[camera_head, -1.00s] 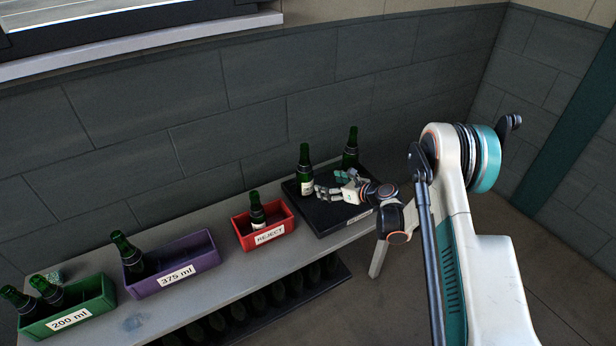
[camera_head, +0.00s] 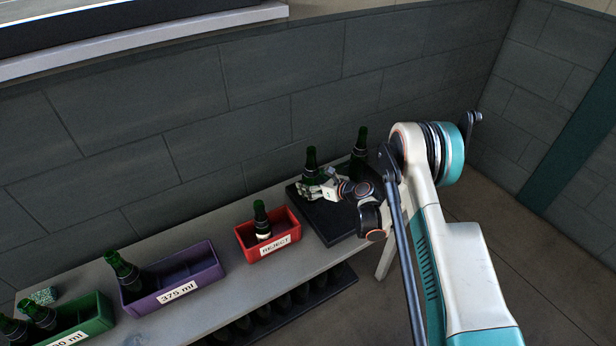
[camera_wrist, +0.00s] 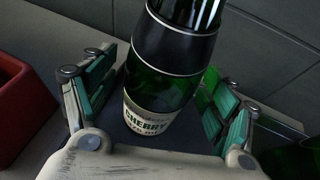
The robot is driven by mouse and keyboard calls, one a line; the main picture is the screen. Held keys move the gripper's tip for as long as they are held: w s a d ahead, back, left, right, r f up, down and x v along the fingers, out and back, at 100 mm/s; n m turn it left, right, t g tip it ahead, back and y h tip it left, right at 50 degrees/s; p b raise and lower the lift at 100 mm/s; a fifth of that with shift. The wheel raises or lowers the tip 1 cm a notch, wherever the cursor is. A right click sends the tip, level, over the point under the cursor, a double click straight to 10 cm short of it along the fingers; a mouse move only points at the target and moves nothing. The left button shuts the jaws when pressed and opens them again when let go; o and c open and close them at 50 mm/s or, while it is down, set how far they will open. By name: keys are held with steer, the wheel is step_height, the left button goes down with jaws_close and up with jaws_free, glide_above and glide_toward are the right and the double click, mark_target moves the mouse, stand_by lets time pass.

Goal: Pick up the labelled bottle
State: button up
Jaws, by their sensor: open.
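The labelled bottle (camera_head: 311,160) is dark green and stands upright on a black tray (camera_head: 331,236). In the wrist view the bottle (camera_wrist: 160,88) has a cream label reading "CHERRY" and a black band around its upper part. My gripper (camera_head: 318,188) is at the bottle, hiding its lower part in the head view. In the wrist view my gripper (camera_wrist: 165,100) is open, with one green-padded finger on each side of the bottle. A gap shows between the left finger and the glass; contact on the right side is hard to tell.
A second green bottle (camera_head: 359,145) stands behind on the tray, close to my arm. A red REJECT crate (camera_head: 246,243) with one bottle is left of the tray. A purple 375 ml crate (camera_head: 206,250) and a green crate (camera_head: 98,315) stand further left. A wall runs behind.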

steer(key=shift+w+a, duration=0.15)
steer(key=shift+a, duration=0.05)
steer(key=c, duration=1.5)
steer(key=shift+c, duration=0.2)
